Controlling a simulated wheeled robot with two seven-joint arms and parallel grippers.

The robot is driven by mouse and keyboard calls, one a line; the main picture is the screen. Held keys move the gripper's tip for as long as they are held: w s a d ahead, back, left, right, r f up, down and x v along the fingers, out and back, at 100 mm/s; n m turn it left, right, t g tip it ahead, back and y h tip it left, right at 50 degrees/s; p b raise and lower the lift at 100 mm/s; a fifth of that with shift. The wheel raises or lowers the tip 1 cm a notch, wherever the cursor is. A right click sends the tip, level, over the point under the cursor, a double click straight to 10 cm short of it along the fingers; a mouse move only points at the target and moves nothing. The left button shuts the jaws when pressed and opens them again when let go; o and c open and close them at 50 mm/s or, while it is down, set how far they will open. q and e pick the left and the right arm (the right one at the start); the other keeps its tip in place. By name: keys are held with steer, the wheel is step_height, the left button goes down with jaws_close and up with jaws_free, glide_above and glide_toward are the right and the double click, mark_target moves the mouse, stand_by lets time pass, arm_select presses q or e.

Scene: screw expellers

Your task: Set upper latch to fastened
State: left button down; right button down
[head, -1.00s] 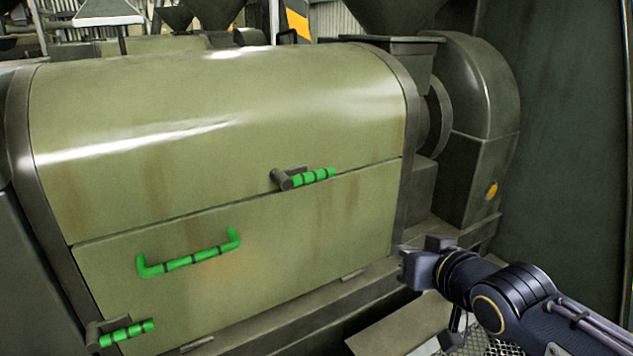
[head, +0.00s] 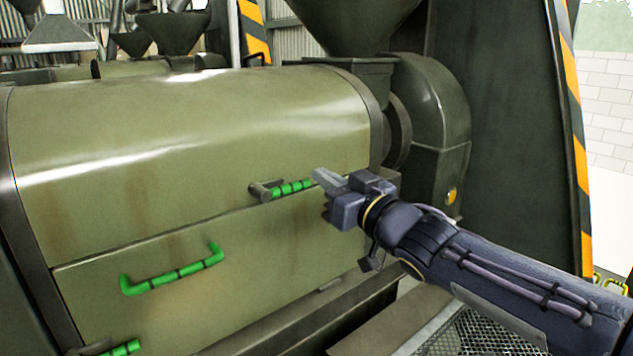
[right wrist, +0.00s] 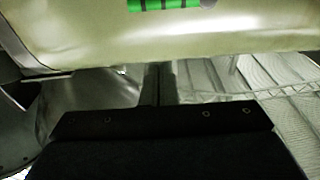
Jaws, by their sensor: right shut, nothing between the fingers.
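The upper latch (head: 292,187) has a grey pivot and a green, dark-banded handle. In the head view it points right and slightly upward, just above the seam between the upper cover (head: 190,120) and the lower panel (head: 235,285). My right gripper (head: 326,187) is shut and empty, just right of the handle's free end. I cannot tell whether it touches the handle. In the right wrist view a green banded bar, seemingly the latch handle (right wrist: 165,4), is cut off by the top edge. My left gripper is out of view.
A green pull handle (head: 172,273) is on the lower panel. A lower latch (head: 122,348) is partly cut off at the bottom left. A hopper (head: 350,25) and rounded housing (head: 437,105) stand behind the right end. A grated step (head: 480,335) is below my right arm.

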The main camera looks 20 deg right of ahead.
steer(key=r+p, duration=0.1)
glide_above(301, 182)
steer(key=s+a, duration=0.1)
steer(key=shift+s+r, duration=0.15)
steer(key=shift+s+d+f, duration=0.1)
steer(key=shift+s+f, duration=0.1)
steer(key=shift+f, duration=0.85)
steer(key=shift+s+f, duration=0.2)
steer(key=shift+f, duration=0.8)
steer(key=shift+b, duration=0.3)
steer(key=shift+d+f+m+b, duration=0.1)
steer(key=shift+f+m+b, duration=0.1)
steer(key=shift+m+b, duration=0.15)
